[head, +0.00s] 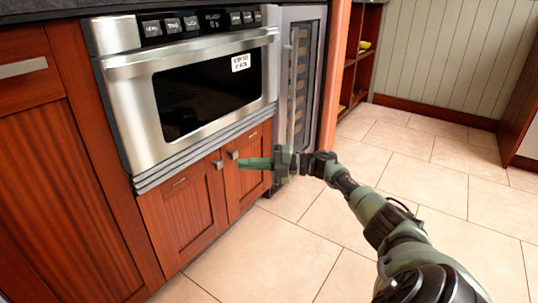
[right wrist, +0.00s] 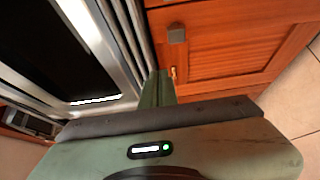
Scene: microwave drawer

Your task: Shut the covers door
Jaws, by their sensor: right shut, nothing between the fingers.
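Two wooden cabinet doors sit side by side below the microwave drawer: a left door (head: 188,207) and a right door (head: 250,190), each with a small square grey knob near their shared edge. Both look about flush with the cabinet front; I cannot tell whether a small gap remains. My right gripper (head: 252,163) is shut and empty, its green fingers pointing left in front of the right door, near its knob (head: 233,155). In the right wrist view the fingers (right wrist: 158,88) point toward a wooden door (right wrist: 225,45) with a grey knob (right wrist: 176,33); contact is unclear. My left gripper is out of view.
The steel microwave drawer (head: 130,85) is above the doors, with a long handle. A glass-fronted cooler (head: 300,75) stands to the right. A larger wooden cabinet (head: 62,190) is at the left. The tiled floor (head: 320,235) is clear.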

